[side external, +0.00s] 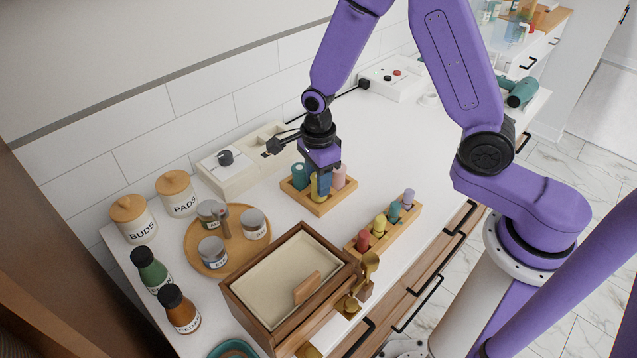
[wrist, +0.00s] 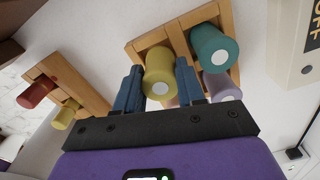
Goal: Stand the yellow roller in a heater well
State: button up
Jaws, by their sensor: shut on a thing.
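The yellow roller (wrist: 160,76) has a pale round spot on its end and stands between my gripper's blue fingers. My gripper (side external: 321,186) points down over the wooden tray (side external: 325,209) and is shut on this roller. In the side view the yellow roller (side external: 314,191) is partly hidden by a finger. I cannot tell whether it is clear of the tray. A teal roller (side external: 298,175) and a pink roller (side external: 339,177) stand beside it in the tray. The cream heater unit (side external: 234,178) with a dark knob is behind, at left; its wells are hard to make out.
A wooden rack (side external: 379,237) with several small coloured rollers is in front. White counter is free to the right of the tray.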

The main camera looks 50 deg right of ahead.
notch_tip(320, 180, up, 8)
jog(key=shift+f, duration=0.1)
jog(key=shift+w+r, duration=0.2)
jog(key=shift+r, duration=0.15)
jog(key=w+d+r, duration=0.2)
jog(key=w+r, duration=0.3)
jog(key=w, duration=0.3)
jog(key=shift+w+a+f, duration=0.35)
jog(key=shift+w+f, duration=1.35)
jog(key=shift+w, duration=0.65)
jog(key=shift+w+a+f, duration=0.35)
jog(key=shift+w+f, duration=1.3)
jog(key=shift+w, duration=0.7)
jog(key=shift+w+a+f, duration=0.35)
jog(key=shift+w+f, duration=1.35)
jog(key=shift+w, duration=0.65)
jog(key=shift+f, duration=1.35)
jog(key=shift+f, duration=0.15)
